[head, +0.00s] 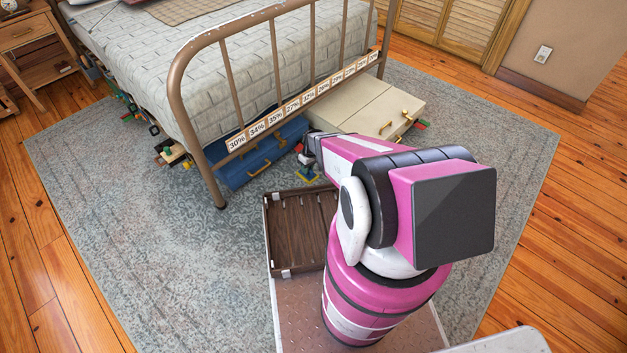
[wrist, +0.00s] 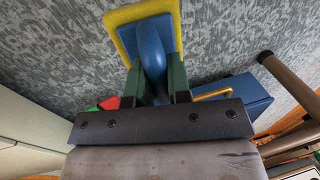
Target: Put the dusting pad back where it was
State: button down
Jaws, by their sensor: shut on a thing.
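The dusting pad has a blue back and handle with a yellow border. In the wrist view the pad (wrist: 118,32) is at the top centre, and my gripper (wrist: 155,78) is shut on its blue handle between two green fingers. In the head view my gripper (head: 309,157) is by the foot of the bed, and a small part of the pad (head: 306,178) shows below it, over the rug. The arm hides the rest there. Whether the pad touches the rug is unclear.
A blue case (head: 250,158) and a cream case (head: 370,108) stick out from under the metal-framed bed (head: 190,88). Percentage labels line its foot rail. A brown slatted tray (head: 298,262) sits on my base. The patterned rug (head: 110,215) is clear at left.

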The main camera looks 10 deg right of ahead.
aim_at(308, 176)
jog(key=f, duration=0.1)
jog(key=s+f, duration=0.1)
jog(key=f, duration=0.2)
jog(key=shift+s+a, duration=0.1)
jog(key=shift+s, duration=0.25)
jog(key=w+d+f, duration=0.1)
jog(key=w+f, duration=0.1)
jog(key=w, duration=0.1)
jog(key=w+d+f, duration=0.2)
jog(key=w+f, duration=0.1)
jog(key=w, duration=0.1)
jog(key=w+d+f, duration=0.1)
jog(key=w+f, duration=0.1)
jog(key=w, duration=0.1)
jog(key=shift+w+d+f, duration=0.15)
jog(key=shift+w+d, duration=0.15)
jog(key=shift+d, duration=0.1)
jog(key=shift+f, duration=1.9)
jog(key=shift+f, duration=0.2)
jog(key=c, duration=1.1)
grip_release()
